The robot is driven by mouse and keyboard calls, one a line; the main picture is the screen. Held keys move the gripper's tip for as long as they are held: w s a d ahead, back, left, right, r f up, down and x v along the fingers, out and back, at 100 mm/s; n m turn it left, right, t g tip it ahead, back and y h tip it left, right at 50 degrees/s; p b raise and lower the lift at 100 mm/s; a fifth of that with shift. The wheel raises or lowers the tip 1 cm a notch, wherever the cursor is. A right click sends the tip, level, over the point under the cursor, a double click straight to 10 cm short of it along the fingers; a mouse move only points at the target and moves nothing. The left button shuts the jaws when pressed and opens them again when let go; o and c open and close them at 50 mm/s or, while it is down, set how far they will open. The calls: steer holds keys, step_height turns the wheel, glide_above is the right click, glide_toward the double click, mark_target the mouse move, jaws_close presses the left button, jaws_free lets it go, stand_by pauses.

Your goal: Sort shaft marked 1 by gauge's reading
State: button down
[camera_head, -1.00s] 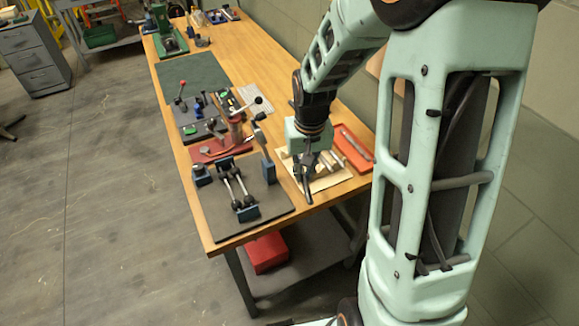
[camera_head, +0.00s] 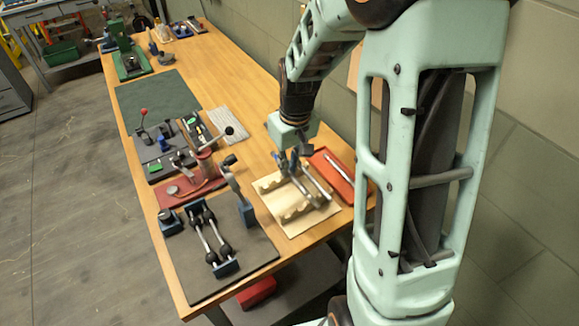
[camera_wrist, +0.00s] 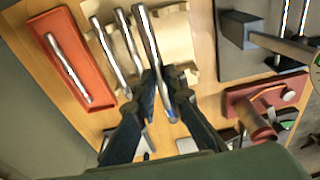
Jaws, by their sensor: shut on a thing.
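My gripper (camera_head: 290,165) is shut on a steel shaft. No number can be read on any shaft. The gauge's dial (camera_wrist: 316,72) is cut off at the wrist view's right edge; its reading is unreadable.
A red tray (camera_head: 318,158) with one shaft in it lies right of the rack. A dark board (camera_head: 188,270) with a roller stand (camera_head: 214,240) and a blue post (camera_head: 246,213) is at the front left. A red-based lever fixture (camera_head: 172,190) stands behind it.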

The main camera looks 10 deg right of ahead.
steer(key=shift+f+b, duration=3.05)
steer(key=shift+f, duration=1.1)
steer(key=c, duration=1.9)
jaws_free()
steer(key=shift+r, duration=0.1)
steer(key=r, duration=0.4)
steer(key=s+r, duration=0.1)
steer(key=r, duration=0.7)
steer(key=shift+s+d, duration=0.2)
steer(key=shift+d, duration=0.05)
steer(key=shift+f, duration=0.1)
